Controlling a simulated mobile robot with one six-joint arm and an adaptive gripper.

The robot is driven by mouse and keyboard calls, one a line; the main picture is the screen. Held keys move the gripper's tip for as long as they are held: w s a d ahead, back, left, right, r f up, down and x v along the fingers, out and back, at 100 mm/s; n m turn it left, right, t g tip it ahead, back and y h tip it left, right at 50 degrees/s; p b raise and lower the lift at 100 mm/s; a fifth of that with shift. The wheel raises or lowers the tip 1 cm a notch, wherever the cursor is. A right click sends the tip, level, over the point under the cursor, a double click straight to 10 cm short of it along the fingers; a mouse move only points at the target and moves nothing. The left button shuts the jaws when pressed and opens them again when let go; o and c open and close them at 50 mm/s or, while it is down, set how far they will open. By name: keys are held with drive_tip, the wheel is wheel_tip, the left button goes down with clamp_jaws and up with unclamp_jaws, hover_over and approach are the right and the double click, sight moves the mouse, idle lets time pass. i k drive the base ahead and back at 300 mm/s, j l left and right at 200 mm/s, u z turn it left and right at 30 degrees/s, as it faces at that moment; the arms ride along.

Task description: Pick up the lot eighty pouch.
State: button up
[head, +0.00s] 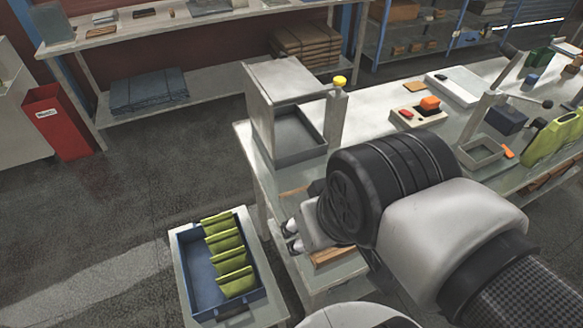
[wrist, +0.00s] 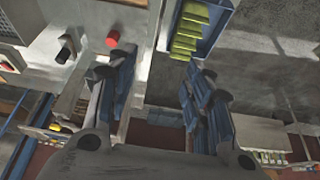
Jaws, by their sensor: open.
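Several lime-green pouches (head: 229,256) stand in a row in a blue tray (head: 196,281) at the lower left of the head view. I cannot read any lot number on them, so I cannot tell which is lot eighty. The pouches (wrist: 188,32) and the tray (wrist: 221,22) also show at the top of the wrist view. My gripper (head: 292,236) is to the right of the tray and apart from it. In the wrist view my gripper's (wrist: 158,72) two fingers are spread with nothing between them.
The tray sits on a small pale stand (head: 181,283). More lime-green items (head: 555,138) stand at the far right. Open floor (head: 120,220) lies left of the tray.

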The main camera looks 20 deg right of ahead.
sight(548, 141)
drive_tip(key=z, duration=2.4)
